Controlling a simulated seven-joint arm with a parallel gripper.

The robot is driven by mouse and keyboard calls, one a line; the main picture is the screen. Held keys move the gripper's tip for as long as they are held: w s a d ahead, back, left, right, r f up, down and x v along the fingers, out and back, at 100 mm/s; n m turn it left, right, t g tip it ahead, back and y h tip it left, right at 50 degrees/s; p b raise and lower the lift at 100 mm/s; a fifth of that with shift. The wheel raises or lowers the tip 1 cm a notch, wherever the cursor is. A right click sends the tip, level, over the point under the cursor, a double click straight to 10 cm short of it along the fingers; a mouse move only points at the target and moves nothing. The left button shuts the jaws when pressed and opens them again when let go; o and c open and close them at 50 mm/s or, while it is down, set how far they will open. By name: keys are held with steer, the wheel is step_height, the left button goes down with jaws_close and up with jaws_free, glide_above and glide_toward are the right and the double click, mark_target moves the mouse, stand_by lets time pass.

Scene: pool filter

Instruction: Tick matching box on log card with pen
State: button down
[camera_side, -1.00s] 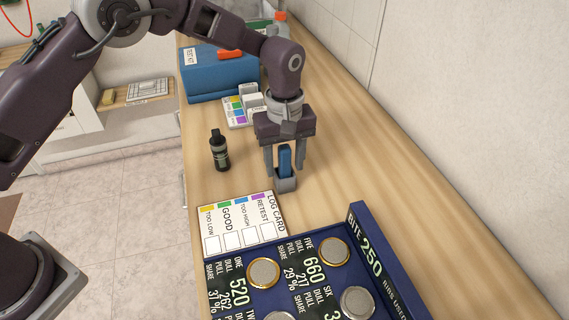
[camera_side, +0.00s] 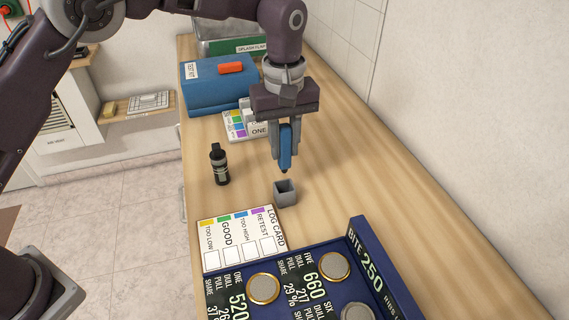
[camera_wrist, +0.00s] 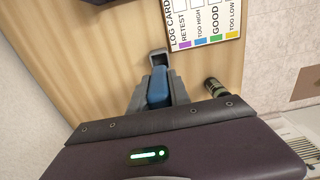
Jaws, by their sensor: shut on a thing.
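My gripper (camera_side: 285,158) is shut on a blue pen (camera_side: 285,145), held upright with its dark tip pointing down. The pen also shows in the wrist view (camera_wrist: 158,88). The tip is just above a small grey square holder (camera_side: 285,193), which stands empty on the counter. The white log card (camera_side: 240,238) lies in front of the holder, with yellow, green, blue and purple marks labelled TOO LOW, GOOD, TOO HIGH and RETEST. The boxes under them look blank. A colour chart card (camera_side: 236,124) lies behind my gripper, partly hidden by it.
A blue test kit case (camera_side: 217,85) with an orange item on top is at the back. A navy tray (camera_side: 352,233) of round metal discs borders the log card. The counter's right side is clear.

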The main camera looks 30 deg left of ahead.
steer(key=s+a+f, duration=0.2)
steer(key=s, duration=1.6)
steer(key=shift+w+a+f, duration=0.1)
steer(key=shift+a+f, duration=0.05)
steer(key=shift+f, duration=2.55)
steer(key=shift+f, duration=0.6)
steer(key=shift+r, duration=0.1)
step_height(320, 180, up, 7)
